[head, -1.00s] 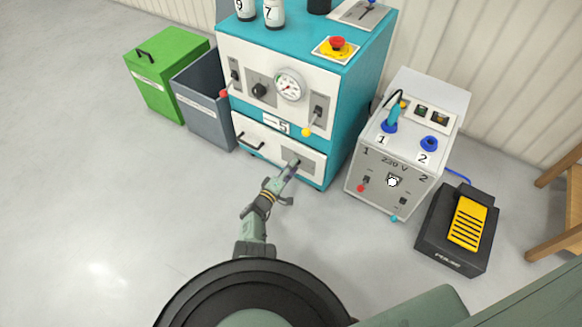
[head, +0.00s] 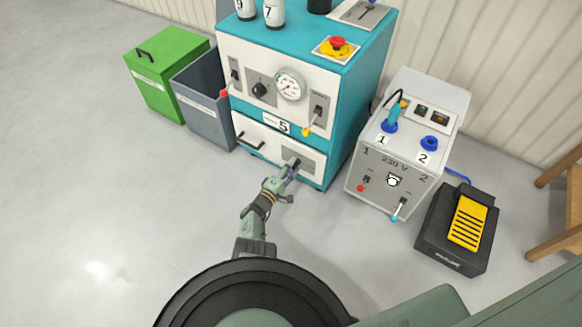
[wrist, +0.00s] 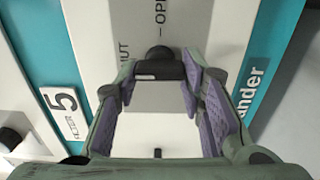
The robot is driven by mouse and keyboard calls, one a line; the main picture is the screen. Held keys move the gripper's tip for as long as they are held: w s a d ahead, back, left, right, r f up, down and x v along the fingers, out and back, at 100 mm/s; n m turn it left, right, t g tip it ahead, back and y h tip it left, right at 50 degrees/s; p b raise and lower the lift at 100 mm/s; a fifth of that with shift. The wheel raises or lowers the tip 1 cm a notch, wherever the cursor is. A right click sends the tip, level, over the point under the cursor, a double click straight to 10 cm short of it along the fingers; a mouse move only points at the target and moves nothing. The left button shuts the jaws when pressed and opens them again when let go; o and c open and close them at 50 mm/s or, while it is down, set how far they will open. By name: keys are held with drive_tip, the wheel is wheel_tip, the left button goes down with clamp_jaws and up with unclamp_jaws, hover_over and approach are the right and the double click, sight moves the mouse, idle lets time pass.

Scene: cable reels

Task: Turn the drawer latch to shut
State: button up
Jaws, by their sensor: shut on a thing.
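The drawer latch (head: 297,161) is a small dark handle on a grey plate at the right of the white drawer front (head: 262,140), low on the teal cabinet. In the wrist view the black latch (wrist: 158,68) lies between my purple-padded fingers, with the words SHUT and OPEN printed on the panel beyond it. My gripper (head: 291,170) reaches the latch from the front and is shut on it, as the wrist view of my gripper (wrist: 160,78) also shows. The fingers partly hide the latch, so its exact angle is hard to tell.
The drawer's bar handle (head: 250,143) is left of the latch. A number 5 plate (head: 277,125) and a yellow-tipped lever (head: 307,131) are above. A grey 230 V box (head: 392,170) stands right, a grey bin (head: 203,110) left. The floor in front is mostly clear.

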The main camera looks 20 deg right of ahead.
drive_tip(key=o, duration=1.1)
drive_tip(key=shift+o, duration=0.2)
